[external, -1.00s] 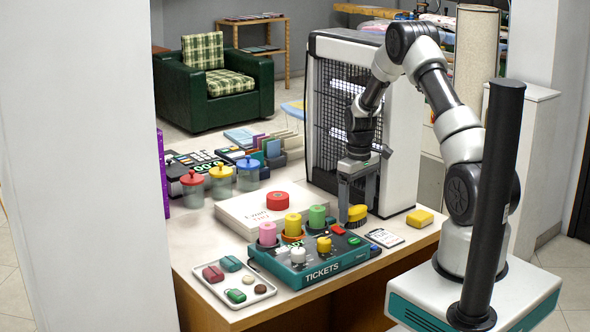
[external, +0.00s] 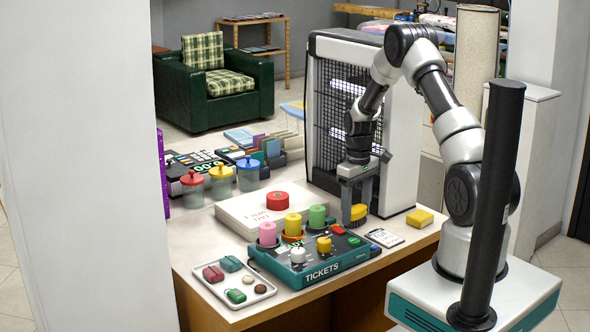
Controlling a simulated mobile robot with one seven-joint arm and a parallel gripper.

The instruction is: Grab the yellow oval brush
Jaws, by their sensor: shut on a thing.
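The yellow oval brush (external: 359,211) is on the counter, between the teal tickets box and the grey-and-white heater-like unit. It has a yellow top and a darker lower part. My gripper (external: 352,208) points straight down at the brush, with its fingers at the brush's height. It is shut on the brush, and the fingers hide the brush's left part. I cannot tell whether the brush still touches the counter.
The tickets box (external: 318,255) with colored spools stands close in front. A yellow block (external: 419,218) and a clipboard (external: 384,238) lie to the right. The tall grille unit (external: 400,150) stands right behind my gripper. A white box (external: 250,210) lies to the left.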

